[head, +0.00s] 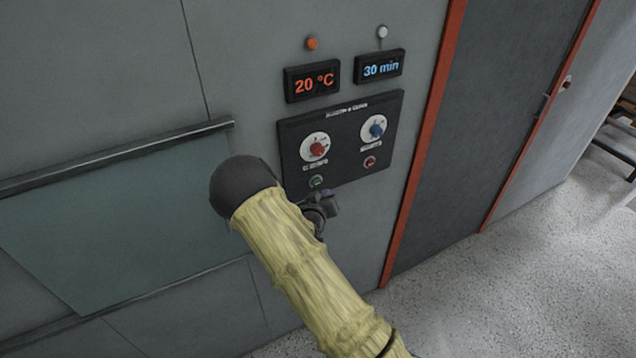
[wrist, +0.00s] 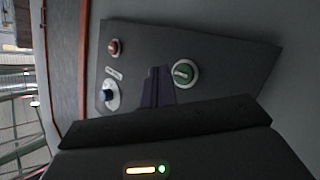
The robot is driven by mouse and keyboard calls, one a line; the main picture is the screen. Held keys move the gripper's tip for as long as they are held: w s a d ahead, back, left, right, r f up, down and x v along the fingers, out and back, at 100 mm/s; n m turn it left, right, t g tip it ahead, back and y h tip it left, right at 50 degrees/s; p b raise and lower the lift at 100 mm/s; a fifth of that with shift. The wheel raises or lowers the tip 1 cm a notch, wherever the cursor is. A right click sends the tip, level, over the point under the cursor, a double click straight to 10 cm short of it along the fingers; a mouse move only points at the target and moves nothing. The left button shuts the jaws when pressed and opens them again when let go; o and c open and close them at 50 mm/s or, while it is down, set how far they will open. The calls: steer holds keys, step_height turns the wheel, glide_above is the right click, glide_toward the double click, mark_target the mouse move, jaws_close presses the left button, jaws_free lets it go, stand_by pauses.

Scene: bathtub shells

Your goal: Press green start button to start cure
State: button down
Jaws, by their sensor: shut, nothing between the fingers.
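The green button (head: 316,181) sits at the lower left of a dark control panel (head: 342,117) on the grey wall. In the wrist view the green button (wrist: 185,73) shows large, in a pale ring, just right of my fingertips. My gripper (head: 329,194) is shut and empty in front of the panel's lower edge, just below and right of the button. In the wrist view my dark purple fingers (wrist: 157,71) lie together beside the button. I cannot tell whether they touch the panel; the button's face is uncovered.
A red button (head: 370,162) sits right of the green one. Above are a red dial (head: 318,149) and a blue dial (head: 377,130). Displays read 20 °C (head: 312,82) and 30 min (head: 380,67). A ledge (head: 120,153) runs along the wall at left.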

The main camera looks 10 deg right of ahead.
mark_target(322, 183)
steer(key=shift+w+a, duration=0.15)
steer(key=shift+w, duration=0.35)
steer(key=shift+w+a, duration=0.15)
steer(key=shift+w, duration=0.35)
steer(key=shift+w+a+b, duration=0.1)
steer(key=shift+w+b, duration=0.05)
steer(key=shift+b, duration=0.15)
stand_by(1.0)
steer(key=shift+w, duration=0.2)
steer(key=shift+w+a, duration=0.15)
steer(key=shift+w, duration=0.25)
stand_by(0.9)
steer(key=shift+s, duration=0.1)
steer(key=shift+s+d+b, duration=0.2)
steer(key=shift+s+b, duration=0.15)
steer(key=shift+s, duration=0.35)
steer(key=s, duration=0.1)
steer(key=s+d, duration=0.1)
steer(key=s, duration=0.2)
steer(key=shift+s+d+b, duration=0.3)
steer(key=shift+s+b, duration=0.05)
stand_by(0.4)
